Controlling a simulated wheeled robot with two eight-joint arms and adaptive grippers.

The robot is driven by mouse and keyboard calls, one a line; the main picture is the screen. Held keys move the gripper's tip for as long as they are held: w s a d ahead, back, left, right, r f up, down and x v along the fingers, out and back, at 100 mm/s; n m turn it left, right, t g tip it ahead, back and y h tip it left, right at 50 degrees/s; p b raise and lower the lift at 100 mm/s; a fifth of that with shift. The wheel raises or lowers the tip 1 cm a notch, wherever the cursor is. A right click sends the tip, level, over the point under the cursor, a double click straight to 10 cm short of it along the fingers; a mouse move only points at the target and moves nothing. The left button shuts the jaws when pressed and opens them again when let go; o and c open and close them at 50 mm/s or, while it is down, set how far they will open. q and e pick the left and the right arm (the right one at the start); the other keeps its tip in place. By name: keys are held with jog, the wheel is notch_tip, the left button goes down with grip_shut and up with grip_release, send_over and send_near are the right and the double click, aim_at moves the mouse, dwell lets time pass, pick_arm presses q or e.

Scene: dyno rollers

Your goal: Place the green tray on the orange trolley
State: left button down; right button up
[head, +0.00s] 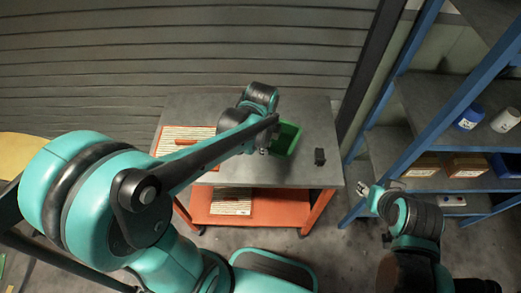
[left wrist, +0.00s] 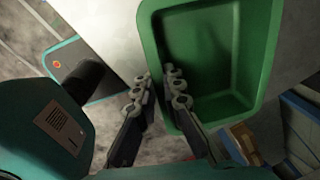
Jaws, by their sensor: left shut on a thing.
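The green tray (head: 290,136) shows over the right half of the grey top of the orange trolley (head: 206,178). I cannot tell if it touches the top. My left gripper (head: 266,148) is at the tray's near left side, and its arm hides part of the tray. In the left wrist view, the tray (left wrist: 259,55) fills the upper right. My left gripper (left wrist: 160,88) is shut on its wall, one finger inside and one outside. My right gripper (head: 378,190) is right of the trolley, in front of the shelf. Its fingers look spread, with nothing between them.
Another striped piece (head: 231,205) lies on the lower shelf. A blue rack (head: 392,100) with boxes and bottles stands at the right. A slatted wall is behind.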

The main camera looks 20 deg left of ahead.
pick_arm(q)
jog(key=w+a+f, duration=0.1)
jog(key=w+f, duration=0.1)
jog(key=shift+w+a+b, duration=0.3)
jog(key=shift+a+b, duration=0.05)
jog(key=shift+a, duration=0.05)
jog(key=shift+f+b, duration=0.9)
jog(key=shift+f, duration=1)
jog(key=shift+f, duration=0.1)
jog(key=c, duration=1.6)
grip_release()
jog(key=shift+c, duration=0.2)
